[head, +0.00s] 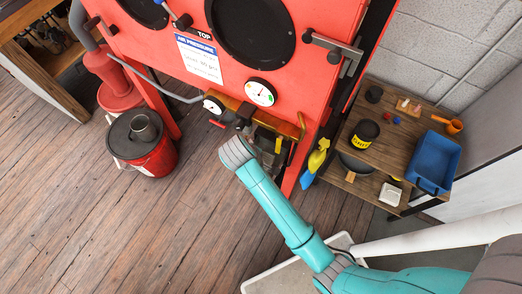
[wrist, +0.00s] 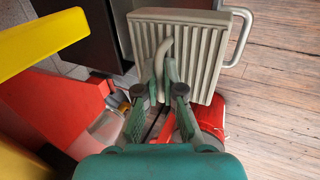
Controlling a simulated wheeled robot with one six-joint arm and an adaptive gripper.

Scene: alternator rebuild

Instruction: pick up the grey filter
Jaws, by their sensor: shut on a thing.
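The grey filter (wrist: 200,50) is a ribbed, boxy block at the top middle of the wrist view. A curved grey handle (wrist: 167,48) stands out from its ribbed face, and a larger pale loop shows at its right side. My gripper (wrist: 160,82) is shut on the filter at this curved handle, with a finger on each side. In the head view my gripper (head: 240,143) is at the front of the red cabinet, below the gauges. I cannot make out the filter clearly there.
The red cabinet (head: 170,60) has gauges (head: 261,92) and a yellow bracket (head: 277,122) close to my gripper. A red bucket (head: 150,160) stands on the floor at left. A wooden shelf (head: 400,150) with a blue bin (head: 432,162) stands at right.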

